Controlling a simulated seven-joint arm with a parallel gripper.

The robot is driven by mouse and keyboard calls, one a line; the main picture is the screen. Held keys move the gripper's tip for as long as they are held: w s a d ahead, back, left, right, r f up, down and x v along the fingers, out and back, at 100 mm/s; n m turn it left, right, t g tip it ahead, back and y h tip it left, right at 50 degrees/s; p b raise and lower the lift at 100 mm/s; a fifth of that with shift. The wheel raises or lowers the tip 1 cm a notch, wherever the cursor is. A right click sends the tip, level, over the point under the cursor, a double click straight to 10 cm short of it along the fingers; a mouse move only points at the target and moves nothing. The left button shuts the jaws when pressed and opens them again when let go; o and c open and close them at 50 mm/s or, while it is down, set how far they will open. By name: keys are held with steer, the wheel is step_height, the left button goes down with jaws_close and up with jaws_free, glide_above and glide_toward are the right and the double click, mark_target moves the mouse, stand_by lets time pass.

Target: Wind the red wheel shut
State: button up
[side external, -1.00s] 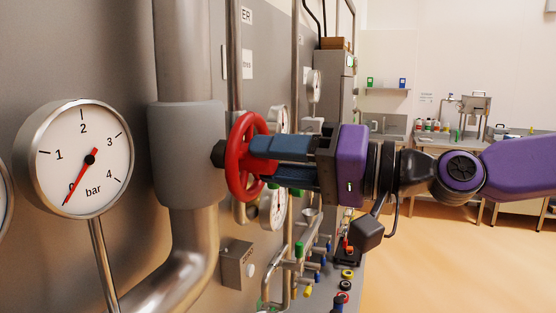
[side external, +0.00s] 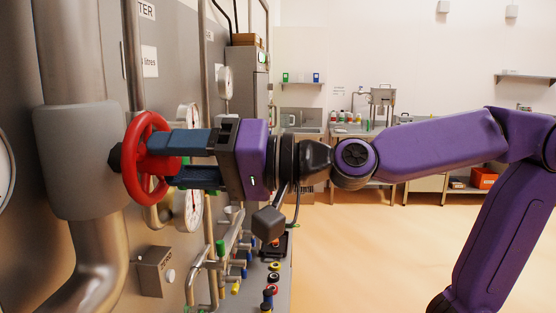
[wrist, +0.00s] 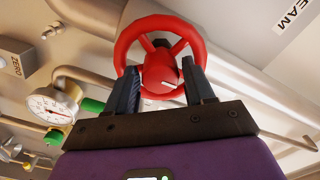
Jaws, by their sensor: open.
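The red wheel (side external: 131,168) is a spoked handwheel on the side of a grey valve body (side external: 75,160) on a thick steel pipe. It also shows from the front in the wrist view (wrist: 165,22), with its red hub and spokes. My gripper (side external: 165,160) reaches level to the wheel from the right. Its two blue-grey fingers are open. In the wrist view my gripper (wrist: 161,72) has one finger on each side of the hub, with the tips at the wheel. I cannot tell whether the fingers touch the rim or spokes.
Small dial gauges (side external: 190,213) and pipes stand close behind the wheel along the grey panel. A grey box with a knob (side external: 155,270) is below. Coloured valve handles (side external: 221,250) sit lower right of it. The floor to the right (side external: 370,250) is clear.

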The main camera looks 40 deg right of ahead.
steer(key=v, duration=1.7)
steer(key=shift+s+d, duration=0.15)
stand_by(0.4)
steer(key=w+d+f+n+g+h, duration=0.1)
steer(key=d+f+n+g+h, duration=0.25)
steer(key=f+n+g, duration=0.9)
steer(key=s+d+f+n+h, duration=0.1)
steer(key=s+d+f+h, duration=0.3)
steer(key=d+f, duration=0.3)
steer(key=s+d+f+n+h, duration=0.1)
steer(key=s+d+f+h, duration=0.4)
steer(key=f, duration=0.6)
steer(key=shift+s+d, duration=0.6)
steer(key=shift+d, duration=0.5)
